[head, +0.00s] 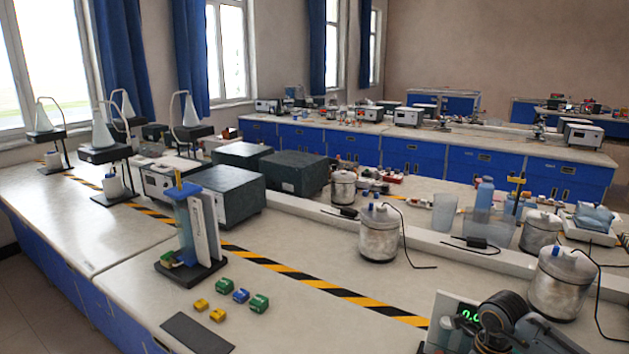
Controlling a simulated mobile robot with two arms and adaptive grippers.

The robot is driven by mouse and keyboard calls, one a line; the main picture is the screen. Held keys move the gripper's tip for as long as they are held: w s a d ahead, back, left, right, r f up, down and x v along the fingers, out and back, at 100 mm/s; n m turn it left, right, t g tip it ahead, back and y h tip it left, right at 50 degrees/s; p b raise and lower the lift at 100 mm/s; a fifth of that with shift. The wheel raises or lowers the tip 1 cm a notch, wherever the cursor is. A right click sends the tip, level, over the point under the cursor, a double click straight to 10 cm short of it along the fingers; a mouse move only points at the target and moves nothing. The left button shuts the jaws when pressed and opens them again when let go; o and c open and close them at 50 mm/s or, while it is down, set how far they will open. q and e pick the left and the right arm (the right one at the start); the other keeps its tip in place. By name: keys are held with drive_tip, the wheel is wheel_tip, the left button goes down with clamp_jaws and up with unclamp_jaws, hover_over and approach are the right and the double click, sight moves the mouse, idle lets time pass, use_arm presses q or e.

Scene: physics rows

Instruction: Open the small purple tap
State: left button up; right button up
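I cannot make out a small purple tap anywhere in the head view. A blue and white upright apparatus on a black base (190,272) stands on the near bench, with a yellow piece on top and a small green piece at its foot. Dark grey and black rounded parts at the lower right edge look like my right arm and gripper (468,326), in front of a device with a green display. Their fingers cannot be made out clearly. My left gripper is not in view.
Small yellow, green and blue blocks (241,296) and a dark flat plate (197,334) lie on the near bench (120,285). Metal calorimeters (379,236) with cables stand to the right. Dark boxes (291,173) and flask stands (103,150) are farther back. The bench's left front is clear.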

drive_tip(key=shift+f+b, duration=0.35)
drive_tip(key=shift+f, duration=0.15)
drive_tip(key=shift+r, duration=0.4)
